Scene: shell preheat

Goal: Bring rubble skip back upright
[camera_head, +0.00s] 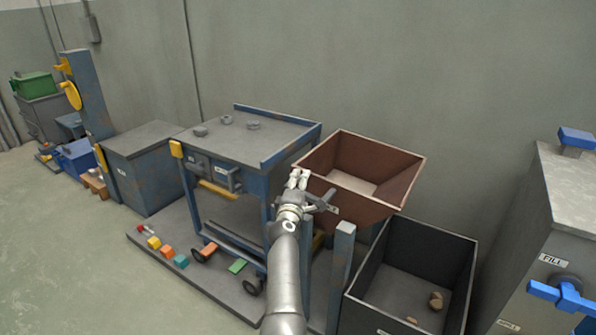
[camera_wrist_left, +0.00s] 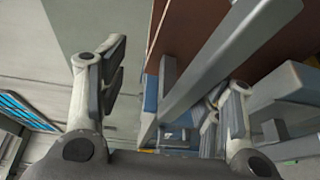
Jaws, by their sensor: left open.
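The rubble skip (camera_head: 388,180) is a rusty brown, open hopper right of the blue workbench. It tilts down to the right, its lower edge over the dark bin, and its visible inside holds no rubble. A grey bar or handle (camera_head: 327,199) shows at its near left side. My left gripper (camera_head: 299,180) is at the skip's near left corner with jaws apart. In the left wrist view the open fingers (camera_wrist_left: 172,75) have a grey bar (camera_wrist_left: 215,65) near or between them, with the brown skip (camera_wrist_left: 285,40) behind; contact is unclear. My right gripper is out of view.
A grey post (camera_head: 342,265) stands close to my left arm. The blue workbench (camera_head: 255,140) is at left, a grey cabinet with a blue valve handle (camera_head: 565,296) at right. Coloured blocks (camera_head: 167,252) lie on the low platform.

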